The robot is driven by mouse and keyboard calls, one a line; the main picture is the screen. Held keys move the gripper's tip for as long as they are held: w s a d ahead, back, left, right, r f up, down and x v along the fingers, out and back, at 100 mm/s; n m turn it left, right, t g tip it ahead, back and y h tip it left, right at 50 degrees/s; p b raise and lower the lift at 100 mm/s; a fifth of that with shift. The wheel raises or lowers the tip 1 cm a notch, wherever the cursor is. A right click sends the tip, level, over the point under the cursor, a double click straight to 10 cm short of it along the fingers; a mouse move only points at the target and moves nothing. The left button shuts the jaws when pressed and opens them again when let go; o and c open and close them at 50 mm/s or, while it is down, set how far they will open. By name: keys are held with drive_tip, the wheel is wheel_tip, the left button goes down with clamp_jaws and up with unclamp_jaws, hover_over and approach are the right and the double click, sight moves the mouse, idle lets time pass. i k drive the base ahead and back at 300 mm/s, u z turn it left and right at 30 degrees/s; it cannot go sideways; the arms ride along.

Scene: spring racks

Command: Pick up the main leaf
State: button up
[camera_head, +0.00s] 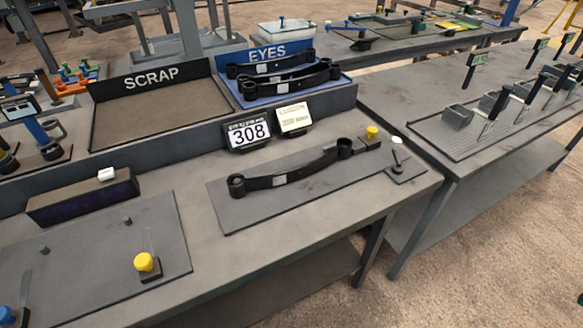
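A long dark leaf (292,172) with a rolled eye at each end lies on a grey plate (245,215) at the middle of the near bench. It has a slight curve and a small pale label near its centre. Its right eye is close to a small block with a yellow knob (372,132). More dark leaves with eyes (288,80) lie in the blue tray marked EYES (268,52), behind the plate. My gripper is not in view.
An empty tray marked SCRAP (160,118) stands left of the EYES tray. A display reading 308 (248,133) and a pale card (294,119) stand behind the leaf. A lever on a small base (397,162) is at right. Another plate with a yellow knob (145,262) is at front left.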

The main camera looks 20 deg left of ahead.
sight(343, 151)
drive_tip(key=z, duration=1.4)
drive_tip(key=k, duration=1.35)
drive_tip(key=u, duration=1.45)
drive_tip(key=i, duration=1.05)
drive_tip(key=z, duration=0.05)
